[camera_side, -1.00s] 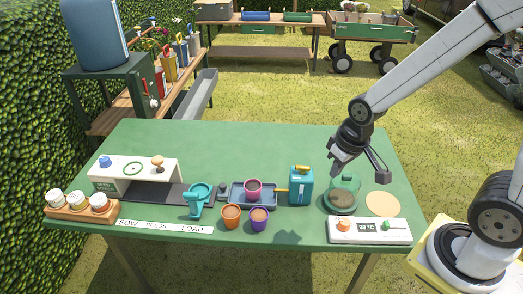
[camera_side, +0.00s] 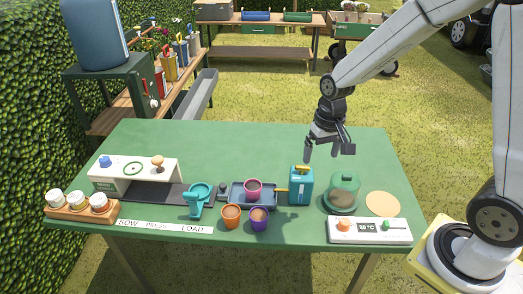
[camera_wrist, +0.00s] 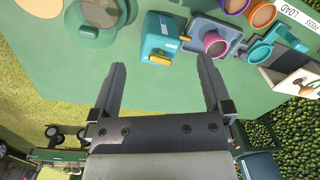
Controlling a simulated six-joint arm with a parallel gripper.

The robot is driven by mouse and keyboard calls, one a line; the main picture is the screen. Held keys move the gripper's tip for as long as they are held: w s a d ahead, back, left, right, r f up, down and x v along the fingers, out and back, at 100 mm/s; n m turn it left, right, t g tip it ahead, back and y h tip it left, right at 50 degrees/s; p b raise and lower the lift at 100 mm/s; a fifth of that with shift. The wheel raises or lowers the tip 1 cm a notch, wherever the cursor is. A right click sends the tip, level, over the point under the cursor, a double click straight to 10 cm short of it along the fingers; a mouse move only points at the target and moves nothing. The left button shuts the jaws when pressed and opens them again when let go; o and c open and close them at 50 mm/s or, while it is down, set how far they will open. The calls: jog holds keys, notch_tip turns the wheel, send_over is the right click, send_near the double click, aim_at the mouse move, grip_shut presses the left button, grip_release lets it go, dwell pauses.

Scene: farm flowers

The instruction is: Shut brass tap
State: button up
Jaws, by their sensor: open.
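A teal can (camera_side: 301,187) stands upright on the green table, right of the blue tray. A yellow-brass piece (camera_side: 302,169) sits on its top, and a thin yellow-brass spout (camera_side: 282,190) points left over the tray. The can also shows in the wrist view (camera_wrist: 160,30), with the top piece (camera_wrist: 159,59) between my fingers in the picture. I cannot tell which part is the tap, or whether it is shut. My gripper (camera_side: 328,150) is open and empty, above and behind the can, apart from it. It also shows in the wrist view (camera_wrist: 162,66).
A glass dome (camera_side: 344,192) stands right of the can. The blue tray (camera_side: 240,203) holds a pink pot (camera_side: 253,187). Orange and purple pots stand in front. A blue barrel (camera_side: 97,35) with a small red-handled fitting stands far left. The table's back is clear.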

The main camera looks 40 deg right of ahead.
aim_at(303, 166)
jog(key=w+d+f+m+g+y, duration=0.3)
jog(key=w+d+m, duration=0.3)
jog(key=w, duration=0.3)
jog(key=shift+w, duration=0.4)
jog(key=shift+f, duration=0.15)
jog(key=shift+x, duration=3.85)
jog(key=shift+c, duration=0.2)
jog(key=c, duration=1.2)
jog(key=shift+n+g, duration=0.3)
jog(key=shift+n, duration=0.3)
